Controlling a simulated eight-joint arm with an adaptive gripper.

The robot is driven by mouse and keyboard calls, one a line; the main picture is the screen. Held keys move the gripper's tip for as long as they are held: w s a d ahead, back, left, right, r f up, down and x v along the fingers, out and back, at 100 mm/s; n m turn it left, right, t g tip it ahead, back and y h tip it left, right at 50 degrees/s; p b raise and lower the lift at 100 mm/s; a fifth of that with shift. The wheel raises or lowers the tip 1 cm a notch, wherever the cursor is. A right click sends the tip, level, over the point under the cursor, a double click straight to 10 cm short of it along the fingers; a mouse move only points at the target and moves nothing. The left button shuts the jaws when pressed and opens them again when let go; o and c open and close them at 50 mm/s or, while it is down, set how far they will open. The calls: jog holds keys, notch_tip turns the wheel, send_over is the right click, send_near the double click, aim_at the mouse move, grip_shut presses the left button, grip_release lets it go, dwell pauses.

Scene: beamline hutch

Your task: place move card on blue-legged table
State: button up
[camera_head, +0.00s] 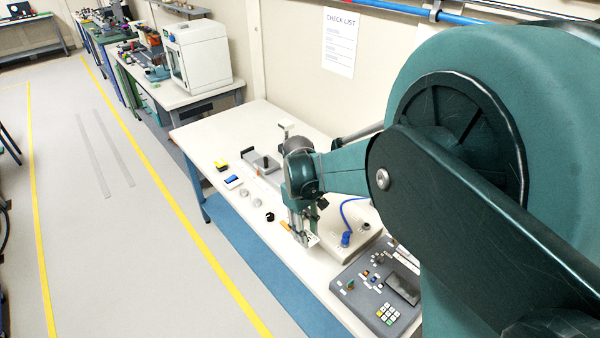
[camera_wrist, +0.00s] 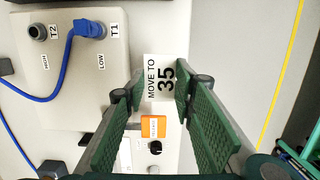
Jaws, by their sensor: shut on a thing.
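The white move card (camera_wrist: 154,66), printed "MOVE TO 35", is between my gripper's fingertips in the wrist view. My gripper (camera_wrist: 160,92) is shut on the card. In the head view my gripper (camera_head: 304,236) is low over the front edge of the blue-legged table, with the card (camera_head: 312,241) small at its tips. The blue-legged table (camera_head: 203,128) has a white top, with a blue leg visible at its left. Whether the card touches the tabletop cannot be told.
A white box with T1 and T2 sockets (camera_wrist: 62,95) and a blue cable (camera_wrist: 66,62) is beside the card. An orange label (camera_wrist: 153,128) and black knob (camera_wrist: 155,147) are close by. A grey keypad panel (camera_head: 375,290) is at right. Bare tabletop is at the far left.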

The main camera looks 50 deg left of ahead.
send_over(307, 257)
jog(key=shift+a+f+b, duration=0.15)
jog(key=shift+f+b, duration=0.05)
jog(key=shift+f, duration=1.35)
jog(key=shift+a+f+b, duration=0.1)
jog(key=shift+f+b, duration=0.05)
jog(key=shift+f, duration=1.4)
jog(key=shift+f, duration=1.85)
jog(key=shift+f+b, duration=0.2)
jog(key=shift+b, duration=0.2)
jog(key=o, duration=0.7)
jog(key=shift+o, duration=0.2)
jog(key=shift+r, duration=0.15)
jog(key=r, duration=0.4)
jog(key=a+r+p, duration=0.1)
jog(key=r, duration=0.7)
jog(key=shift+w+a+p, duration=0.1)
jog(key=shift+a+p, duration=0.2)
jog(key=shift+a, duration=0.1)
